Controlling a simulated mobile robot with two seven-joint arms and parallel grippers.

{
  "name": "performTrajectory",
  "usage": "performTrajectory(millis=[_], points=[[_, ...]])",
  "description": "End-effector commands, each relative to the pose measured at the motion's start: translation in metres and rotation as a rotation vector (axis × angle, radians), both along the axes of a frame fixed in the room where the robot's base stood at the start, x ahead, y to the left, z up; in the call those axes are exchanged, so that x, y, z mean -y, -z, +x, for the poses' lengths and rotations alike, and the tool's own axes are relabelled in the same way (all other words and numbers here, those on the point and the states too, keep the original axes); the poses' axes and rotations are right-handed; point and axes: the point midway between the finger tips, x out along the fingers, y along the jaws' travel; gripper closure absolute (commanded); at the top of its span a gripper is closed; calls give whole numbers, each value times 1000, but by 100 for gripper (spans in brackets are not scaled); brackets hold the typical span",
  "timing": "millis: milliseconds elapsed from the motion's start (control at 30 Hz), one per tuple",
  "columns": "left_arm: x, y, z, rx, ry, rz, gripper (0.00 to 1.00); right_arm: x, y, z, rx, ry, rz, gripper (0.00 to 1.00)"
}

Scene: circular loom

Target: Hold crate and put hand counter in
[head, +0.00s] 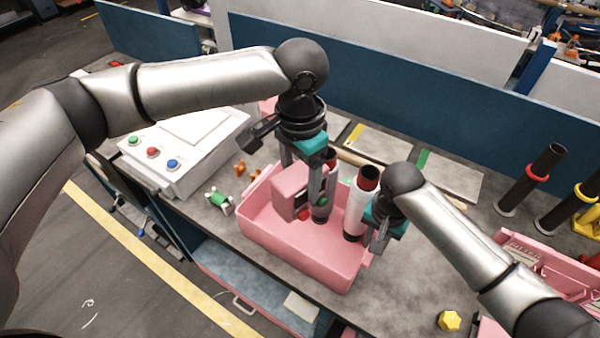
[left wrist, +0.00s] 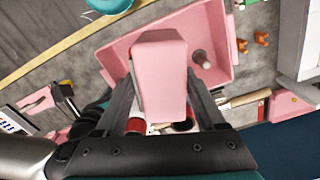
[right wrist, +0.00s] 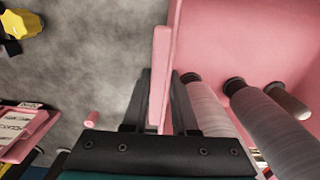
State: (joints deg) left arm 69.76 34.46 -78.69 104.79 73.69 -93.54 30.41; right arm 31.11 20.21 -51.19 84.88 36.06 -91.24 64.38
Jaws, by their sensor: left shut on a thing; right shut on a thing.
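The pink crate (head: 310,253) stands on the grey table. My right gripper (head: 378,240) is shut on its right-hand wall; the right wrist view shows the wall (right wrist: 162,75) between the fingers. My left gripper (head: 308,210) is shut on a pink block-like thing, likely the hand counter (head: 288,192), and holds it over the crate. It also shows between the fingers in the left wrist view (left wrist: 160,75). Whether it touches the crate floor, I cannot tell. Spools with dark red tops (head: 367,180) stand upright at the crate's far side, and one is partly hidden by my left gripper.
A white control box (head: 185,150) with coloured buttons stands at the left. Small orange pieces (head: 240,169) and a green-white piece (head: 219,201) lie left of the crate. Dark posts (head: 535,175) stand at the right. A yellow piece (head: 449,320) lies near the front edge.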

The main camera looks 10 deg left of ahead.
Motion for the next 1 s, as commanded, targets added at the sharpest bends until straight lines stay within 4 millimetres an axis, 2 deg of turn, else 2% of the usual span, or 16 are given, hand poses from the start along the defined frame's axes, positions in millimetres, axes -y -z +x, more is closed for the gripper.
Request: performTrajectory(millis=[1000], points=[[2,29,2,-4,-1678,-9,100,0,-1,1,2,0,0,100]])
